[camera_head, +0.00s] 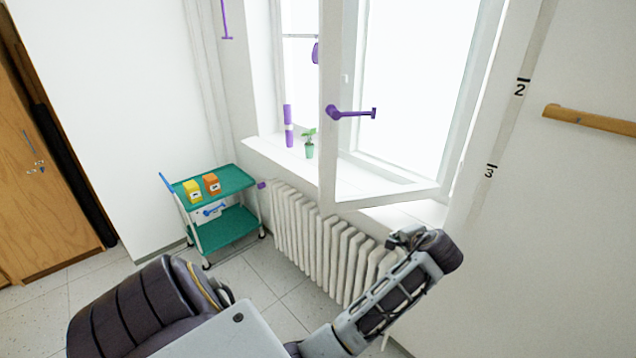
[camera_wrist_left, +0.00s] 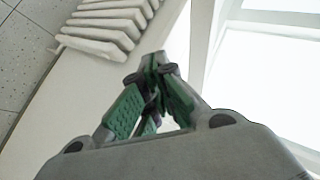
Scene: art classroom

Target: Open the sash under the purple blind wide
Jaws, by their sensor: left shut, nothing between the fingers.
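The white-framed sash (camera_head: 329,150) stands ajar, swung into the room from its right side. Its purple lever handle (camera_head: 352,113) sticks out from the free upright. No purple blind can be made out in the head view. My left gripper (camera_head: 405,237) is below the sash's bottom rail, in front of the wall by the radiator's right end, apart from the handle. In the left wrist view, its green-padded fingers (camera_wrist_left: 158,68) meet at the tips, with nothing between them. A window frame (camera_wrist_left: 212,45) shows at the right there. My right gripper is not in view.
A white radiator (camera_head: 320,240) runs under the sill (camera_head: 270,152). A small potted plant (camera_head: 309,146) and a purple cylinder (camera_head: 288,124) stand on the sill. A green trolley (camera_head: 232,178) with yellow and orange boxes is at left. A wooden rail (camera_head: 590,120) is on the right wall.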

